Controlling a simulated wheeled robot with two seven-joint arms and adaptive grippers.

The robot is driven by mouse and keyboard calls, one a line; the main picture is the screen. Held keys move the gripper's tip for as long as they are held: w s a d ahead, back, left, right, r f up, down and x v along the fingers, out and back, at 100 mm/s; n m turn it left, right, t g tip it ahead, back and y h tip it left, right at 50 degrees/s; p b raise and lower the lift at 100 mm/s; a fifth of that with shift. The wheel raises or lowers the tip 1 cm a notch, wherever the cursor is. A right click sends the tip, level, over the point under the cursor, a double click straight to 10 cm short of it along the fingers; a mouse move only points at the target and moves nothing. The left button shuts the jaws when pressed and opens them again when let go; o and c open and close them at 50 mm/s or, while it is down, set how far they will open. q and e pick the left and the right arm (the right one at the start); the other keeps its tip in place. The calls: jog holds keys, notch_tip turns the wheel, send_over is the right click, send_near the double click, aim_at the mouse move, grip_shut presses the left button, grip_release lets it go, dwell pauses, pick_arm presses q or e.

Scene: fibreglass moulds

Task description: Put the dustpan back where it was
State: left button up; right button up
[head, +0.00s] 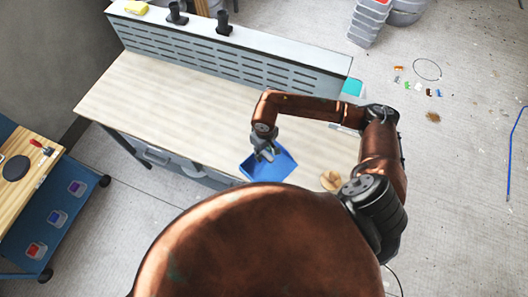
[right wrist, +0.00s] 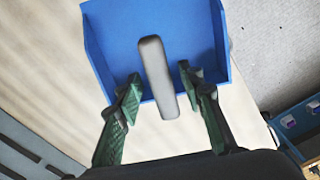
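The blue dustpan (head: 283,165) is at the front edge of the long wooden bench (head: 160,85), towards its right part. My right gripper (head: 266,153) is over it. In the right wrist view the dustpan (right wrist: 190,40) has a grey handle (right wrist: 153,62) that runs between the two green-padded fingers of my right gripper (right wrist: 159,74). The fingers are apart, with a gap on each side of the handle. I cannot tell whether the dustpan lies flat on the bench top. My left gripper is in neither view.
A tan object (head: 330,180) lies on the bench right of the dustpan. A slotted grey panel (head: 230,55) backs the bench. A blue cart (head: 65,205) stands at left. Coloured scraps, a brown pile (head: 433,117) and a ring outline (head: 427,70) are on the floor at right, near stacked bins (head: 370,22).

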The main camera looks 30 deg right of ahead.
jog(key=shift+r, duration=0.15)
jog(key=shift+r+p, duration=0.2)
jog(key=shift+p, duration=0.25)
pick_arm(q)
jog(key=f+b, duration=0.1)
jog(key=b, duration=0.1)
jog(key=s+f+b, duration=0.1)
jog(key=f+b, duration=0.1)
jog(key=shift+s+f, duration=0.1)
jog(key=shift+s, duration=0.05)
pick_arm(e)
notch_tip(320, 180, up, 12)
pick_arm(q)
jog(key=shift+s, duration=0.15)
pick_arm(e)
jog(key=shift+f, duration=0.1)
